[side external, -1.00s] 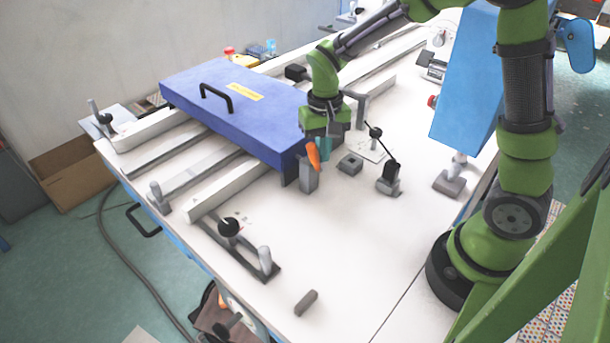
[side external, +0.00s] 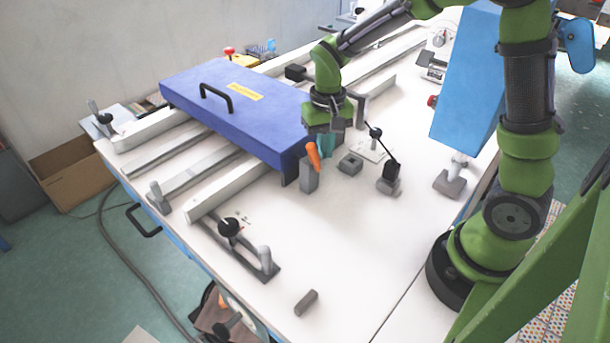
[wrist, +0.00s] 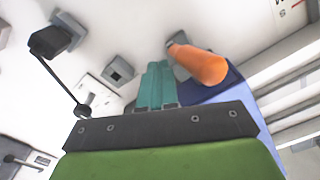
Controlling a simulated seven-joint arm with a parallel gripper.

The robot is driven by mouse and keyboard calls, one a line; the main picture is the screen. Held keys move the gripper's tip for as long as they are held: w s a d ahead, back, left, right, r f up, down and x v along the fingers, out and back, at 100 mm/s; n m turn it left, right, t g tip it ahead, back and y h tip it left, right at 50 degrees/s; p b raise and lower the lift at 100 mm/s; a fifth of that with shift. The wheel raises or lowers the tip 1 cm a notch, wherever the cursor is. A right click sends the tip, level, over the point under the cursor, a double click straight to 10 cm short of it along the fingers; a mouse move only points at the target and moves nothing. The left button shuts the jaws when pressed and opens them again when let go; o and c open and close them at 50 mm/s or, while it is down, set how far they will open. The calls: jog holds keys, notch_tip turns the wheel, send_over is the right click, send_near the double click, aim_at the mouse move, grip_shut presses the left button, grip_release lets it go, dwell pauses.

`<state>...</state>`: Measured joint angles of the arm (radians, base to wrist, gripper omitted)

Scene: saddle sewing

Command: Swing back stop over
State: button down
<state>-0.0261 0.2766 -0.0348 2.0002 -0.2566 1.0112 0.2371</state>
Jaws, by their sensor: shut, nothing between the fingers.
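An orange handle (side external: 313,156) stands on a grey post (side external: 309,181) at the near right corner of the blue slab (side external: 235,110). This may be the back stop; I cannot tell for certain. My gripper (side external: 326,147) points down just behind and right of the orange handle. Its teal fingers are shut and empty. In the wrist view the fingers (wrist: 157,87) lie together left of the orange handle (wrist: 200,63), with no clear contact visible. The blue slab (wrist: 215,85) is partly hidden behind the handle and my gripper.
A small grey square block (side external: 350,163) and a lever (side external: 388,160) with a black knob stand right of my gripper. Another black-knobbed clamp (side external: 229,228) is at the front left. A loose grey bar (side external: 306,302) lies near the front edge. The white table between them is clear.

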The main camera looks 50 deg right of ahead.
notch_tip(320, 180, up, 8)
jog(key=shift+r, duration=0.25)
dwell(1.0)
jog(key=s+a+r+n+t+y, duration=0.1)
jog(key=s+r+t, duration=0.2)
jog(key=s, duration=0.3)
jog(key=s+a+r+n+t+y, duration=0.1)
jog(key=s+a+r+t, duration=0.1)
jog(key=s, duration=0.5)
jog(key=shift+a+r+t, duration=0.2)
jog(key=shift+r+t, duration=0.45)
jog(key=shift+t, duration=0.45)
